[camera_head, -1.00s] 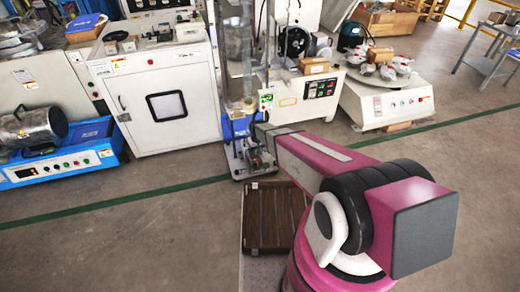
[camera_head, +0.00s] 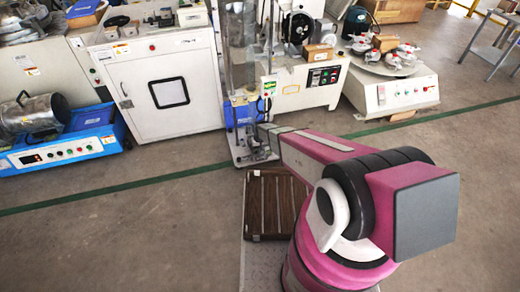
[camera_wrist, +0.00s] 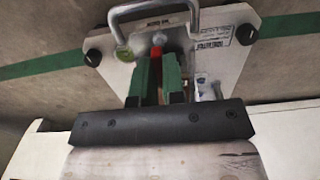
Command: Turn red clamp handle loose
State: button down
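A small red part (camera_wrist: 157,51), which looks like the clamp handle, shows in the wrist view at the far end of my gripper's fingers; most of it is hidden. My gripper (camera_wrist: 157,72) has two green fingers close together, with a narrow dark reddish gap between them. I cannot tell whether they touch the red part. The fingers point at the pale metal base plate (camera_wrist: 222,62) of the tester. In the head view the clear-column tester (camera_head: 240,70) stands at the end of my arm; its clamp is too small to make out.
A bent metal handle (camera_wrist: 125,15) and black knobs sit on the plate's far edge. In the head view a white cabinet (camera_head: 165,60) stands left of the tester and a white control box (camera_head: 308,88) right. A brown slatted case (camera_head: 268,205) lies in front; open floor is either side.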

jog(key=n, duration=0.4)
jog(key=shift+n, duration=1)
jog(key=n, duration=0.6)
jog(key=shift+r+n, duration=0.1)
jog(key=shift+n, duration=0.6)
jog(key=n, duration=0.4)
jog(key=shift+n, duration=0.3)
jog(key=c, duration=1.4)
grip_release()
jog(key=shift+c, duration=0.2)
